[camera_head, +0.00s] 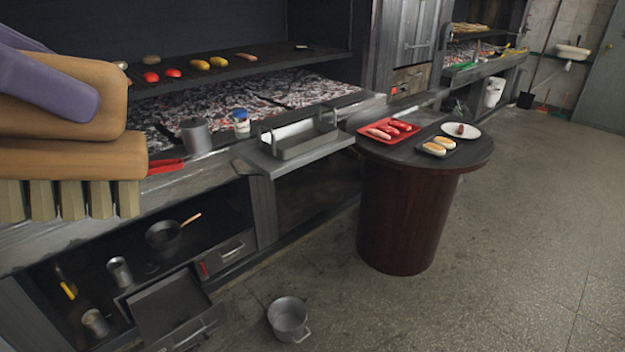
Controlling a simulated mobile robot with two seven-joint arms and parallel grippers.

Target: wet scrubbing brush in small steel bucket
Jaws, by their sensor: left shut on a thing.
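The scrubbing brush (70,158) is large and close at the left edge of the head view, with a tan wooden body and pale bristle tufts pointing down. My left gripper (62,88), purple-grey, is shut on the brush and partly cut off by the picture edge. A small steel bucket (288,316) stands upright on the floor at the bottom middle, its open top facing up. It is well below and to the right of the brush, apart from it. Whether the brush is wet cannot be told. My right gripper is not in view.
A steel pot (195,136) and a white-blue cup (241,123) stand on the grill ledge. A round table (410,215) holds a red tray (390,130) and a plate (461,130). An open lower shelf holds a pan (163,234). Floor right of the bucket is clear.

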